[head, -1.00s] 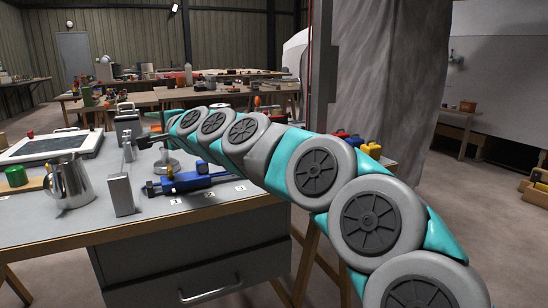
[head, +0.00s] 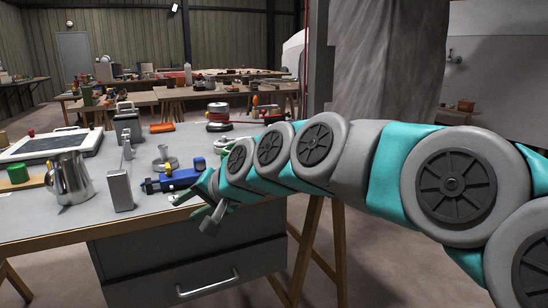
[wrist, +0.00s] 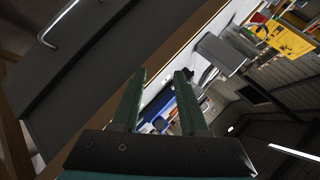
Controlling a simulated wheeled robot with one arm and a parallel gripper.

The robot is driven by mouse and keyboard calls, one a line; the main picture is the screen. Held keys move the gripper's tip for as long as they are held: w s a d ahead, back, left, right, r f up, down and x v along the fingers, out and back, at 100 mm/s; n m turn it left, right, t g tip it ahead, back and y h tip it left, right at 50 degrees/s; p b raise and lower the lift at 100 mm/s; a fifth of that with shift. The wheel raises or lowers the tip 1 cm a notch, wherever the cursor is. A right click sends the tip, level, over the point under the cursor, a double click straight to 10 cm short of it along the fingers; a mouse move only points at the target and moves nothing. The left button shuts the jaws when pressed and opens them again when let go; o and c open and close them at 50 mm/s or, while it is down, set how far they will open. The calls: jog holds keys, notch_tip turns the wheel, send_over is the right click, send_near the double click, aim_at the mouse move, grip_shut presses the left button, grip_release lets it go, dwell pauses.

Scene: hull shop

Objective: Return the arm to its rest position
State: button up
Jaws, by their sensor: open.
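My gripper (head: 197,207) is at the front edge of the grey-topped workbench (head: 150,218) in the head view, in front of the blue tool (head: 177,180). In the wrist view my gripper (wrist: 163,82) shows two green fingers apart with nothing held between them. The blue tool also shows beyond the fingers in the wrist view (wrist: 157,105). My arm reaches in from the right of the head view, bent along its teal and grey links.
On the bench stand a metal jug (head: 70,180), a grey upright block (head: 120,190), a green cylinder (head: 18,173) and an orange item (head: 162,128). A drawer handle (head: 208,286) faces front. A grey curtain (head: 385,60) hangs behind my arm. Floor shows right of the bench.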

jog(key=s+d+f+g+h, duration=0.2)
jog(key=s+d+f+h, duration=0.1)
jog(key=s+d+f, duration=0.4)
jog(key=s+d+f+n+g+h, duration=0.1)
jog(key=s+d+f+g+h, duration=0.2)
jog(key=s+d+f, duration=0.4)
jog(key=s+d+f+g+h, duration=0.2)
jog(key=s+d+f, duration=0.5)
jog(key=s+d, duration=1)
jog(key=shift+s+d+f+n+g+h, duration=0.2)
jog(key=shift+s+d+n+g+h, duration=0.15)
jog(key=shift+h, duration=0.25)
jog(key=shift+w, duration=0.1)
